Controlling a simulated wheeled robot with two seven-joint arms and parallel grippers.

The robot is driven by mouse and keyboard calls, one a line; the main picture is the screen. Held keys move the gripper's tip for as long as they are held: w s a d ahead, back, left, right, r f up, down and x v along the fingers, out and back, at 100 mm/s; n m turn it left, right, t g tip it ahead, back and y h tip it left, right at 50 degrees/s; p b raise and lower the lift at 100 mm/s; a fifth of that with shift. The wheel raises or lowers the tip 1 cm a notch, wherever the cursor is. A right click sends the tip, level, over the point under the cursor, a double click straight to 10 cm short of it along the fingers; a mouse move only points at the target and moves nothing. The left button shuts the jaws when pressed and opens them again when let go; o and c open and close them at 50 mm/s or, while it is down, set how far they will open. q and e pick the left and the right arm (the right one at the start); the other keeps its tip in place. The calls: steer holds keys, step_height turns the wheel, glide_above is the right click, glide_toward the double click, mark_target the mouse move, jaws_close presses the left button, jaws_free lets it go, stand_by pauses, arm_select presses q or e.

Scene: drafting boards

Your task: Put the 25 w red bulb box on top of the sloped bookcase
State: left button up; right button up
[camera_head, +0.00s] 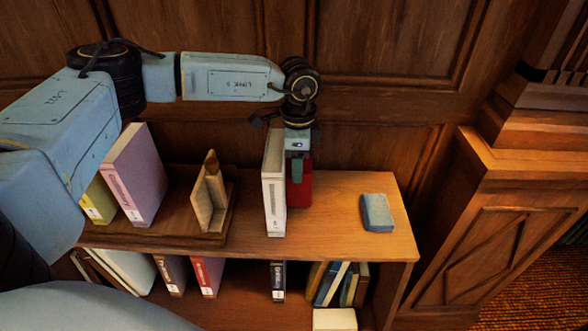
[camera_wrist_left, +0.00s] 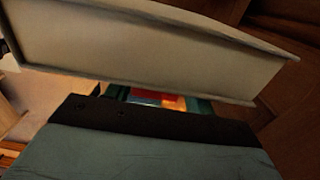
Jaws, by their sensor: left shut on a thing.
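The red bulb box (camera_head: 301,188) is at my left gripper (camera_head: 297,158), which is shut on it and points down. The box is at the right of a white upright book, over the top of the bookcase (camera_head: 335,198); I cannot tell whether its bottom touches the surface. Any print on the box is too small to read. In the left wrist view a small red and orange patch (camera_wrist_left: 172,102) shows between the gripper body and a large pale book; most of the view there is blocked. My right gripper is not in view.
The white book (camera_head: 273,190) stands close beside the box. A blue block (camera_head: 377,212) lies at the right end of the top. A wooden bookend-like piece (camera_head: 209,195) and a pink book (camera_head: 135,178) stand left. Clear surface lies between box and blue block. Wood panelling rises behind.

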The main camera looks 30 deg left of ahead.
arm_select(q)
step_height(320, 180, down, 4)
steer(key=shift+r, duration=0.1)
steer(key=shift+f, duration=0.2)
steer(key=o, duration=1)
steer(key=shift+r, duration=0.3)
step_height(320, 180, up, 12)
steer(key=shift+f+b, duration=0.15)
steer(key=shift+b, duration=0.45)
